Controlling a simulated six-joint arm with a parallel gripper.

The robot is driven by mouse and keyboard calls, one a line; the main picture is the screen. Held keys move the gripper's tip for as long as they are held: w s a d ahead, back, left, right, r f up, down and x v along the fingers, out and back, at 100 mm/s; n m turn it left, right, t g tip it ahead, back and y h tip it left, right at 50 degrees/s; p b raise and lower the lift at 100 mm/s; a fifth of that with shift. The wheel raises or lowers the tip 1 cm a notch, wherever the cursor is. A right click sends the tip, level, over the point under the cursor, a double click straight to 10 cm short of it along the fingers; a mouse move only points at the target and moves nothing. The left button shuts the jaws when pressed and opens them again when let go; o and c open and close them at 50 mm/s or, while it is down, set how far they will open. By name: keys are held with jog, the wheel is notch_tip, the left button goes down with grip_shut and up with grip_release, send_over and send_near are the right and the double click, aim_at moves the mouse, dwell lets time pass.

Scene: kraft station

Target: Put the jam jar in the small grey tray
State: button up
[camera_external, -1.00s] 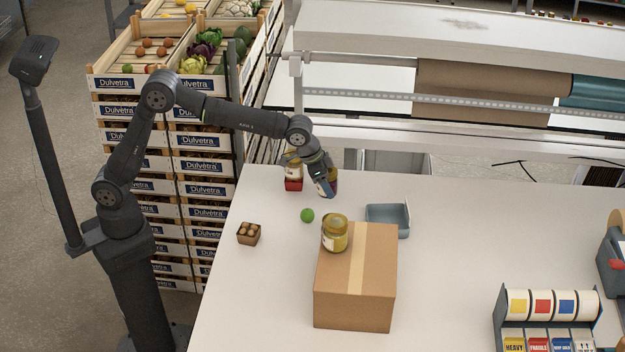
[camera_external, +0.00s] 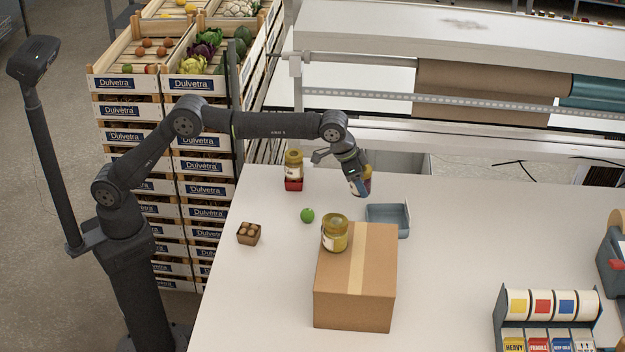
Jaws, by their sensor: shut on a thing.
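I cannot tell exactly how high the jar is above the table.
A yellow jar (camera_external: 335,235) stands on the cardboard box (camera_external: 355,300) in front of the tray. A green fruit (camera_external: 307,215) and an egg carton (camera_external: 248,234) lie left. Table right of the tray is clear.

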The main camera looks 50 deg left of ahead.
jog(key=w+d, duration=0.3)
jog(key=w, duration=0.1)
send_over(378, 206)
jog(key=s+d, duration=0.4)
jog(key=shift+f, duration=4.25)
jog(key=shift+w+f, duration=0.1)
jog(key=shift+f, duration=0.15)
jog(key=o, duration=1.2)
jog(key=shift+f, duration=0.1)
jog(key=shift+o, duration=0.2)
jog(key=v, duration=1.2)
jog(key=shift+a+r, duration=0.15)
jog(key=shift+r, duration=0.1)
